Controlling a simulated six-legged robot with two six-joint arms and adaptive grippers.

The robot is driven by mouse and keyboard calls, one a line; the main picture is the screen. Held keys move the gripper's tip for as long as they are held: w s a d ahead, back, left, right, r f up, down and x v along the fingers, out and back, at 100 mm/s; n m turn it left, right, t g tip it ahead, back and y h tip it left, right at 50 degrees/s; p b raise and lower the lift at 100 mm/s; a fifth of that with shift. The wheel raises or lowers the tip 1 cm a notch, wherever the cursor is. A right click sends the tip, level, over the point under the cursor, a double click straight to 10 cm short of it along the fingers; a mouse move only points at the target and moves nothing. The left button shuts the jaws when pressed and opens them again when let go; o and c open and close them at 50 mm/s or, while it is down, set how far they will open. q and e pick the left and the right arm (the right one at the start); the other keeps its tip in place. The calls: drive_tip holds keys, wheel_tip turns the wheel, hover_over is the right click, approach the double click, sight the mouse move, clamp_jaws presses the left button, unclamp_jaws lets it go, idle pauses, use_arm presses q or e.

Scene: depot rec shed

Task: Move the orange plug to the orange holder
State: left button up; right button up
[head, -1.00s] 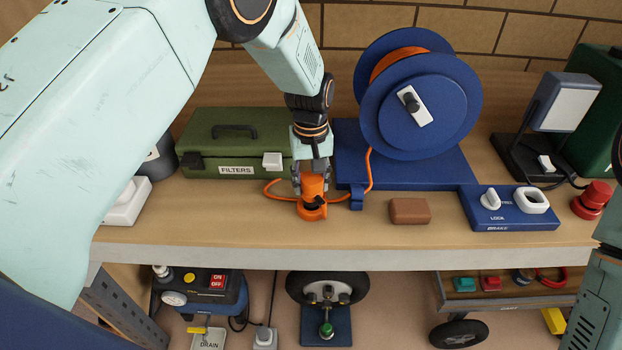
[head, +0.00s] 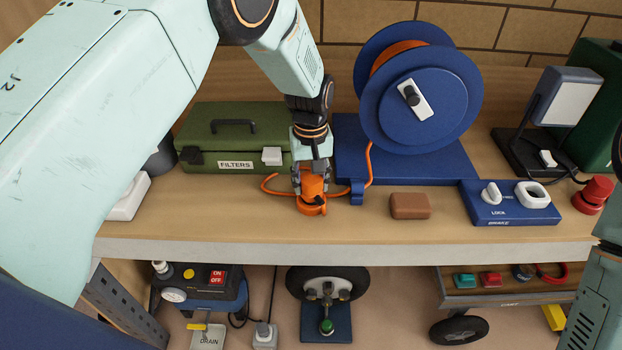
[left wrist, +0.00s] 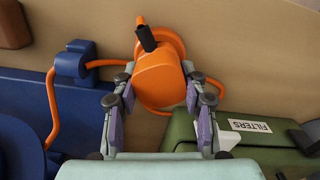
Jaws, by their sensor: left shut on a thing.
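My left gripper (head: 312,180) points down over the bench and is shut on the orange plug (head: 312,187). In the left wrist view, the fingers (left wrist: 158,98) close on both sides of the plug's round orange body (left wrist: 160,80). An orange ring-shaped part (head: 312,209) with a dark piece shows at its front, low by the bench top; I cannot tell whether it belongs to the plug or is the orange holder. An orange cord (head: 268,185) lies around it and runs to the blue reel (head: 420,105). My right gripper is not in view.
A green FILTERS case (head: 230,145) stands behind and left of the plug. The reel's blue base has a cord guide (head: 357,193) close on the right. A brown block (head: 409,206) and a blue brake panel (head: 510,205) lie farther right. The bench's front edge is close.

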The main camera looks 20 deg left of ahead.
use_arm(q)
drive_tip(key=shift+w+f, duration=0.15)
drive_tip(key=shift+f, duration=0.05)
drive_tip(key=o, duration=1.1)
drive_tip(key=shift+r, duration=0.1)
drive_tip(key=shift+c, duration=0.2)
drive_tip(key=shift+o, duration=0.8)
wheel_tip(320, 180, up, 12)
drive_tip(key=shift+a, duration=0.1)
